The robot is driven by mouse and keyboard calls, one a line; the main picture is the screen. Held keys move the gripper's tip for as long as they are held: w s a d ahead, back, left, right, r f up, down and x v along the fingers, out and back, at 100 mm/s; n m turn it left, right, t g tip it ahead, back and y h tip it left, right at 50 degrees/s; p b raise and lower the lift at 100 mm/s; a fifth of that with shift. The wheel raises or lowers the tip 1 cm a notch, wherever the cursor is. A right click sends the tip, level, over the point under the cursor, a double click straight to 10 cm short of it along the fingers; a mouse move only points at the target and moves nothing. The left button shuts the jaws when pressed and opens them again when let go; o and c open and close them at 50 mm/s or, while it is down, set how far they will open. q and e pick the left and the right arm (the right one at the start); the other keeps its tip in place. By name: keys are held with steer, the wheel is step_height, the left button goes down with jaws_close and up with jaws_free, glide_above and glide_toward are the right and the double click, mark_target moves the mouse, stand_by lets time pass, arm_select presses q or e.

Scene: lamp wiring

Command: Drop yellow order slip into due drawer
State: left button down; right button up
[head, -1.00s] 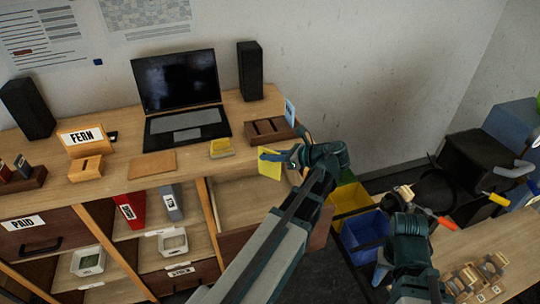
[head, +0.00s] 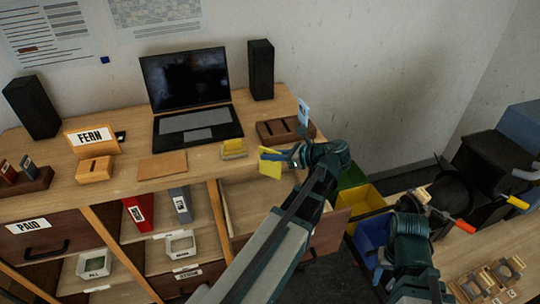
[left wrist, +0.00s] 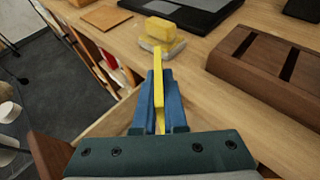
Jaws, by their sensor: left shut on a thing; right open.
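The yellow order slip (head: 270,164) is held in my left gripper (head: 291,156), in front of the desk's edge. In the left wrist view the slip (left wrist: 158,85) shows edge-on, upright between the blue fingers of that gripper (left wrist: 158,103). An open drawer (head: 250,203) lies below the slip, partly hidden by my left arm. Its front faces away, so no label can be read. A shut drawer marked PAID (head: 38,238) is at the far left. My right gripper (head: 412,216) is at the right bench, open, its fingers largely hidden.
A yellow note pad (head: 233,148), a slotted wooden block (head: 283,130) and a laptop (head: 190,95) stand on the desk. Yellow (head: 362,198) and blue (head: 372,233) bins sit right of the drawer. A black lamp shade (head: 445,192) is near my right gripper.

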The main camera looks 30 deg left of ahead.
mark_target(260, 165)
arm_select(q)
step_height(260, 165, down, 5)
steer(key=b, duration=0.4)
steer(key=c, duration=0.9)
jaws_free()
steer(key=shift+r, duration=0.1)
steer(key=shift+w+d+r, duration=0.1)
steer(key=shift+w, duration=0.05)
